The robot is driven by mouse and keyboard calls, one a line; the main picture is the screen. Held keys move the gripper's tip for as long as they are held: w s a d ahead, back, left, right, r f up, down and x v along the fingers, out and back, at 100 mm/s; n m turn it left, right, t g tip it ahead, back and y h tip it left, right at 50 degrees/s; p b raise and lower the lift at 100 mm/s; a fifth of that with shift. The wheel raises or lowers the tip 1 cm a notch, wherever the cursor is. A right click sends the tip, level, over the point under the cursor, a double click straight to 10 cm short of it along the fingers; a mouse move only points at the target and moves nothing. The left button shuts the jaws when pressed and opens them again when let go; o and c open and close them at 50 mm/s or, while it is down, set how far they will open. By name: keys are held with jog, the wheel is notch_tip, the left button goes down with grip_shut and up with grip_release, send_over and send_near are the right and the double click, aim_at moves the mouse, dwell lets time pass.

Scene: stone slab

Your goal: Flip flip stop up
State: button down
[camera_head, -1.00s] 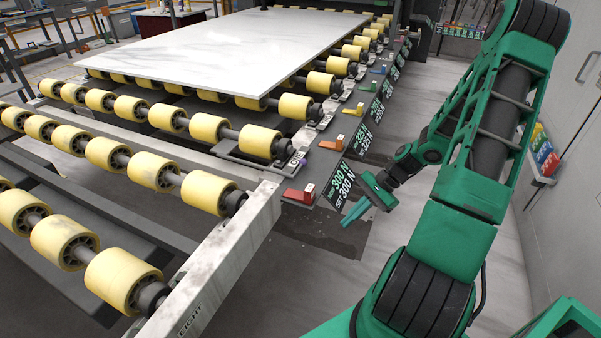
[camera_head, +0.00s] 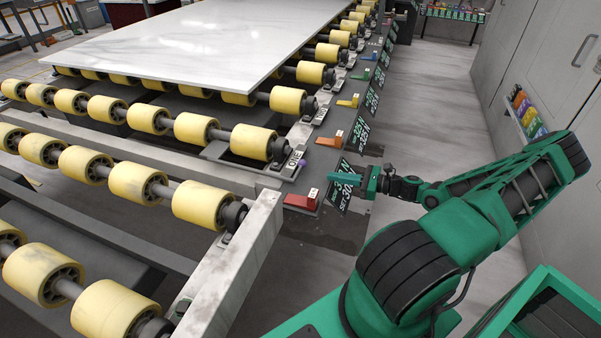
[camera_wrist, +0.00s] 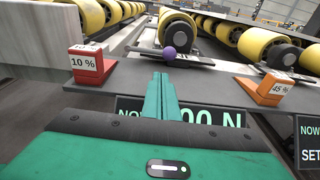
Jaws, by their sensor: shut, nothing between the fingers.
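A flat grey bar with a purple ball knob (camera_wrist: 169,53) lies low across the rail in front of a yellow roller, in the wrist view; it looks like the flip stop. In the head view a small purple spot (camera_head: 302,163) shows by the nearest roller's end on the slab bed. My gripper (camera_wrist: 160,78) is shut and empty, its thin teal fingers pointing toward the knob and apart from it. In the head view my gripper (camera_head: 334,178) is over the sign strip, near the red block, to the lower right of the purple spot.
A red block marked 10 % (camera_wrist: 92,63) is left of my fingers, and an orange block marked 45 % (camera_wrist: 271,88) is right. A white stone slab (camera_head: 190,45) lies on the rollers. Clear floor (camera_head: 430,110) is right of the rail.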

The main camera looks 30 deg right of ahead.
aim_at(306, 178)
jog(key=shift+w+a, duration=0.55)
jog(key=shift+a, duration=0.3)
jog(key=x, duration=0.9)
jog(key=shift+a, duration=0.15)
jog(key=shift+d+n, duration=0.25)
jog(key=shift+n, duration=0.05)
